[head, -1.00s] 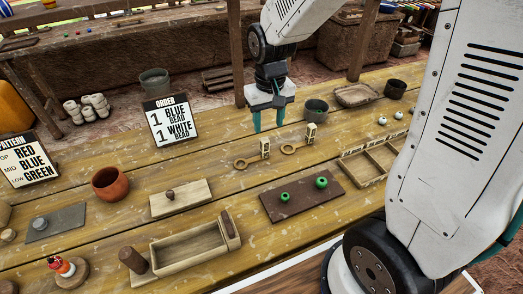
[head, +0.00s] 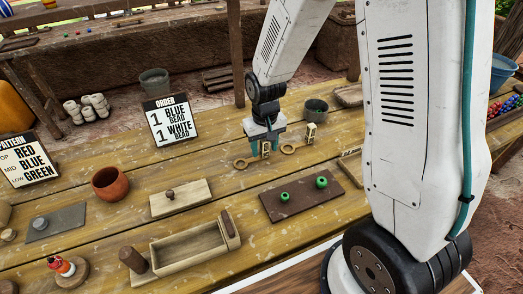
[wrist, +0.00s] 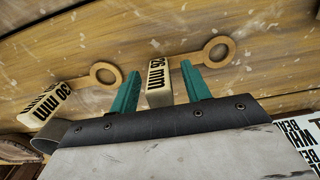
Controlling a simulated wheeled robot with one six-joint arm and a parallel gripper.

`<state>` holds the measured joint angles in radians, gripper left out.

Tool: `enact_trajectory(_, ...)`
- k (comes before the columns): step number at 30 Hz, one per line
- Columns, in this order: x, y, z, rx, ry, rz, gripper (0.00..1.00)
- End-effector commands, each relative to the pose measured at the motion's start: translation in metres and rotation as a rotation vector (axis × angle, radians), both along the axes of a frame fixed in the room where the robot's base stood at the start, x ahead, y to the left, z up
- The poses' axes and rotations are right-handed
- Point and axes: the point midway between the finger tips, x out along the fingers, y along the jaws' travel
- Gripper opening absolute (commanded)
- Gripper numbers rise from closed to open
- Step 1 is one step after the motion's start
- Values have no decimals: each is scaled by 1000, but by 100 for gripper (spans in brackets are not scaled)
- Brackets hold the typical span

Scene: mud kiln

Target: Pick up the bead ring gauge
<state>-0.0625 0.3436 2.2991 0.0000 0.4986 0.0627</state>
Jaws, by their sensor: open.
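Two ring gauges lie on the wooden table, each a flat tan ring with an upright pale block at its handle end. The left ring gauge (head: 241,163) has a block marked 26 mm, which shows in the wrist view (wrist: 158,82). The right ring gauge (head: 289,150) has a block marked 30 mm, seen at the left of the wrist view (wrist: 46,105). My gripper (head: 265,149) is open and low, with its teal fingers either side of the 26 mm block. In the wrist view, small gaps show between block and fingers (wrist: 160,72).
A dark board (head: 300,199) with two green beads lies in front of the gauges. A grey-green cup (head: 316,112) stands behind the right gauge. An order sign (head: 171,123) reads 1 blue bead, 1 white bead.

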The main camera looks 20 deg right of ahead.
Motion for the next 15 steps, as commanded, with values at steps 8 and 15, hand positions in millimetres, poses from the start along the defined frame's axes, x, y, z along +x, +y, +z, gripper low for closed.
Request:
enact_trajectory(8,0,0,1,0,0,0,6)
enact_trajectory(15,0,0,1,0,0,0,0)
